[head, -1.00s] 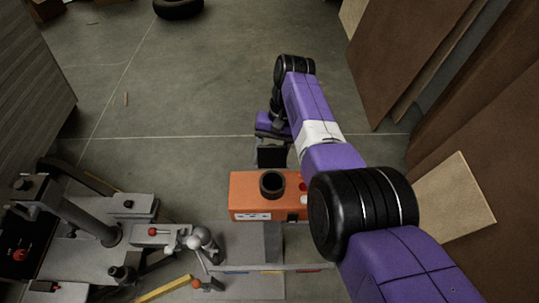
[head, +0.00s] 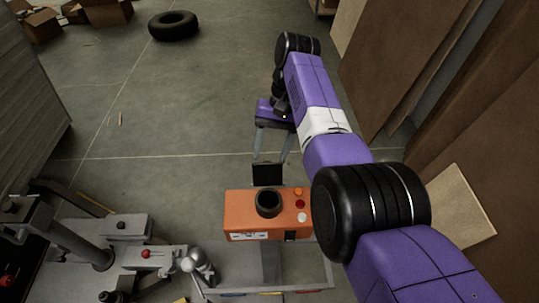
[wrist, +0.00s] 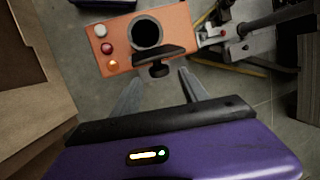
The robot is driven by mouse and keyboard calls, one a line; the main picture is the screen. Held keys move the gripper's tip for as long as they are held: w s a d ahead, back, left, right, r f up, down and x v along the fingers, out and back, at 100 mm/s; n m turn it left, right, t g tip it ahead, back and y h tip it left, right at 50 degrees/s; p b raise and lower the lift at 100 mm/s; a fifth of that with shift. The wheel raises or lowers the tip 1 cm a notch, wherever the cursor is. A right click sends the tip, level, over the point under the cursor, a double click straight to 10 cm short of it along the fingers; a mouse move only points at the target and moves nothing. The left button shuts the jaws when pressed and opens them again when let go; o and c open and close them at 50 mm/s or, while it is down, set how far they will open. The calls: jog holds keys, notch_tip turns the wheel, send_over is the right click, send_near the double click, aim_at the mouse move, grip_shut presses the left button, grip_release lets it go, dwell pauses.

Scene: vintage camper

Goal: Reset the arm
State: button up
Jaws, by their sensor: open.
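My gripper (head: 271,158) is open and empty, with its two grey fingers apart and pointing down in the head view. The fingers also show in the wrist view (wrist: 161,78), with floor between them. My purple arm reaches from the lower right up to the top middle, then bends down to the gripper. The gripper hangs just beyond an orange box (head: 240,212) that has a black round opening and several buttons. The box also shows in the wrist view (wrist: 179,22), past the fingertips. I see no contact between them.
Grey machinery (head: 127,228) fills the lower left. Brown boards (head: 410,50) lean at the right. A tyre (head: 174,26) and cardboard boxes (head: 103,10) lie far back. The middle floor is open.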

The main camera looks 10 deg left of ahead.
dwell(0.3)
jog(key=w+a+r+t+y, duration=0.25)
jog(key=w+t, duration=0.35)
jog(key=w, duration=0.5)
jog(key=w+d+f+t, duration=0.5)
jog(key=d+t, duration=0.2)
jog(key=s+d+f+m+t, duration=0.1)
jog(key=s+d+t, duration=0.3)
jog(key=s+d, duration=0.65)
jog(key=s+d+f+t, duration=0.1)
jog(key=s+d+t, duration=0.2)
jog(key=s+d, duration=0.7)
jog(key=s+d+r+m+g+h, duration=0.1)
jog(key=s+d+r+h, duration=0.1)
jog(key=s, duration=1.6)
jog(key=s+d+r+h, duration=0.2)
jog(key=s+d+r, duration=0.1)
jog(key=s, duration=1.6)
jog(key=shift+d+r+m+g, duration=0.25)
jog(key=shift+r+m+g, duration=0.15)
jog(key=shift+r, duration=0.2)
